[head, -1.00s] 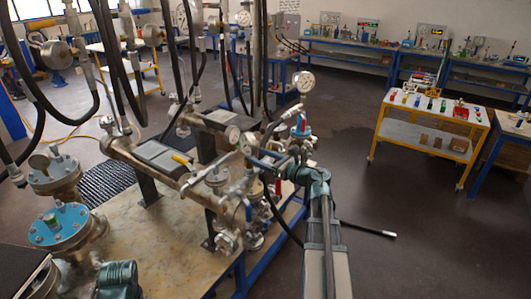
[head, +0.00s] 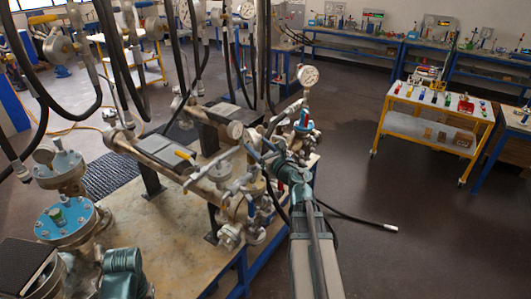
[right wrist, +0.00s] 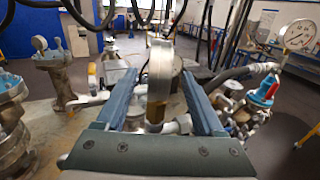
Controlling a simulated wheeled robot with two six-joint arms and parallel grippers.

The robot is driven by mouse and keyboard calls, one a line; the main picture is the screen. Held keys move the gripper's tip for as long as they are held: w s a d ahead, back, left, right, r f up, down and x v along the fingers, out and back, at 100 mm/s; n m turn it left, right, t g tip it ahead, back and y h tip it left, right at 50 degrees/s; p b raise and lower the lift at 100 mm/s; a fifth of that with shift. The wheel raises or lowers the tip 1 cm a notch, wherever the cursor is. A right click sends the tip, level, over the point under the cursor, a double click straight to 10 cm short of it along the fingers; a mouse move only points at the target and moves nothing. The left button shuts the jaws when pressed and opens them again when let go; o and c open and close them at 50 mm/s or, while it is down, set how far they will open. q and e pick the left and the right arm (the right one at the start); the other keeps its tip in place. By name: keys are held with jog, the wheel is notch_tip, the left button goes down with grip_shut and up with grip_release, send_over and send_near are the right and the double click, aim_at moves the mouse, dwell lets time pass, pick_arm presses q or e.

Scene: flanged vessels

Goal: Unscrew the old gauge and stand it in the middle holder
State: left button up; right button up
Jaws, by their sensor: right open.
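My right gripper (head: 257,148) is over the pipework at the front right of the bench, with its two blue fingers apart. In the right wrist view the open fingers (right wrist: 158,78) stand on either side of a round gauge (right wrist: 160,70). The gauge is upright and seen edge-on, with a brass stem below it. A gap shows between the gauge and each finger. In the head view the gripper mostly hides this gauge. I cannot make out the middle holder. My left gripper is not in view.
Another gauge with a white dial (head: 309,77) stands on a red and blue fitting to the right; it also shows in the right wrist view (right wrist: 298,33). Black hoses hang over the bench (head: 140,222). A yellow cart (head: 436,100) with small coloured items stands at right, past clear floor.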

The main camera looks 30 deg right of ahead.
aim_at(247, 135)
jog(key=w, duration=0.8)
grip_shut()
dwell(0.4)
